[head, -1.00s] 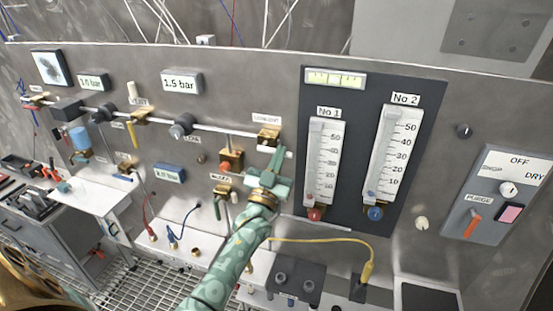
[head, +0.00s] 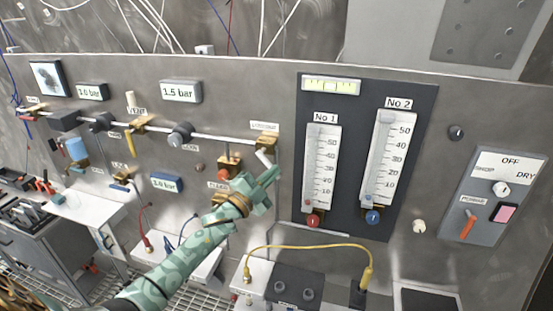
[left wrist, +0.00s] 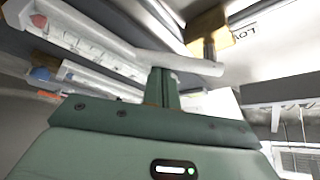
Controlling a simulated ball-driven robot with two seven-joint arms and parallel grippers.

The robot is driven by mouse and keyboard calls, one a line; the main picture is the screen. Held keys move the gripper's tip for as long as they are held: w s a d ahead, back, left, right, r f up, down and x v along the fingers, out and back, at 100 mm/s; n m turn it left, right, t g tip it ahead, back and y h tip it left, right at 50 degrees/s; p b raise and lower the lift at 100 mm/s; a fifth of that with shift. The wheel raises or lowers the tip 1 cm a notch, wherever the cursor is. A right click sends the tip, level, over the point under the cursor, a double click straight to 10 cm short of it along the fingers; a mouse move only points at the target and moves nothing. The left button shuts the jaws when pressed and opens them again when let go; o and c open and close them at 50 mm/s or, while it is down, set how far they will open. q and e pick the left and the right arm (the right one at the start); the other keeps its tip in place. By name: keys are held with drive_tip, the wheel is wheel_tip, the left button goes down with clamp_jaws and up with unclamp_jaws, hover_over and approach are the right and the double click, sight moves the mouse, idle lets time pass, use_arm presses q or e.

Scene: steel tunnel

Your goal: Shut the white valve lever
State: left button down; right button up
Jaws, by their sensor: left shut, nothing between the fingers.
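The white valve lever (head: 265,158) hangs below a brass valve body (head: 266,141) at the right end of the pipe. Its lower end is close to my left gripper (head: 266,180), which partly covers that area in the head view. In the left wrist view the white lever (left wrist: 190,62) crosses just beyond the fingertips, with the brass body (left wrist: 208,34) above it. My left gripper (left wrist: 163,85) is shut and empty there. I cannot tell whether the fingers touch the lever. My right gripper is not in view.
A dark panel with two flow gauges (head: 323,165) (head: 388,160) stands right of the lever. Another brass valve (head: 228,165) is just left of my gripper. A yellow cable (head: 310,248) arches below. A purge panel (head: 490,195) is at the far right.

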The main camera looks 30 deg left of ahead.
use_arm(q)
drive_tip(key=shift+s+a+f+m+g+p, duration=0.1)
drive_tip(key=shift+a+f+m+g, duration=0.25)
drive_tip(key=shift+m, duration=0.4)
drive_tip(key=shift+s+a+f+m+g+p, duration=0.15)
drive_tip(key=shift+a+m+g, duration=0.25)
drive_tip(key=shift+a+m, duration=0.3)
drive_tip(key=shift+s+a+f+m+g+p, duration=0.1)
drive_tip(key=shift+a+f+m+g, duration=0.2)
drive_tip(key=shift+m, duration=0.55)
drive_tip(key=shift+a, duration=0.25)
